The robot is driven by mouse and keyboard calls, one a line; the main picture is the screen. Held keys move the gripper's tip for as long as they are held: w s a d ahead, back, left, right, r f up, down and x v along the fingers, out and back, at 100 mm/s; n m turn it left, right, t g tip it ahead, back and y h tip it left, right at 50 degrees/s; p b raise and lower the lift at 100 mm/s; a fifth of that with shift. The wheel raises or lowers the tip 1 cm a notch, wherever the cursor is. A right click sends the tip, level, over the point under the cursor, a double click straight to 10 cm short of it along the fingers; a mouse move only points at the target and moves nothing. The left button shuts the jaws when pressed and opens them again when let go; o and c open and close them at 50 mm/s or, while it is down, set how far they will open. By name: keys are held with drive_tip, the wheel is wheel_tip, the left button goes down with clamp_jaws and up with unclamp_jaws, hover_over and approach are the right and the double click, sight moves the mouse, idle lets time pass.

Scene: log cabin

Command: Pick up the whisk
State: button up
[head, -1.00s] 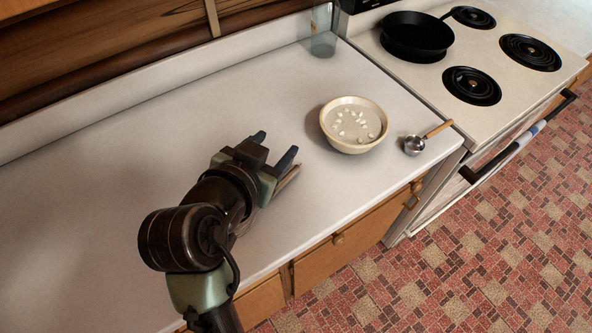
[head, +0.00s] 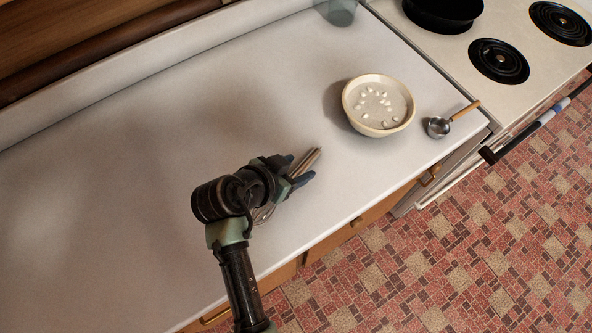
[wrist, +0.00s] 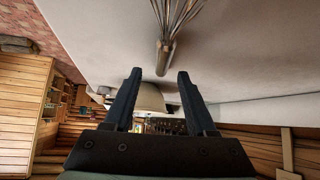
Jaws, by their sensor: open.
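The whisk (head: 309,158) lies on the white counter. In the head view its handle sticks out past my gripper (head: 301,168), and part of its wire end shows behind my wrist; its middle is hidden by my gripper. In the wrist view the whisk (wrist: 166,52) is at the top centre, wires toward the top edge and handle pointing down between the lines of my fingers. My gripper (wrist: 159,72) is open, with nothing between its fingers that I can see touching them. It is over the whisk and apart from it in the wrist view.
A cream bowl (head: 358,121) with small white pieces stands to the right on the counter (head: 130,190). A metal scoop with a wooden handle (head: 438,127) lies beyond it, near the stove (head: 450,60). A glass (head: 341,12) stands at the back. The left counter is clear.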

sight(305, 163)
drive_tip(key=shift+x, duration=1.85)
drive_tip(key=shift+a, duration=0.15)
drive_tip(key=shift+c, duration=0.4)
clamp_jaws()
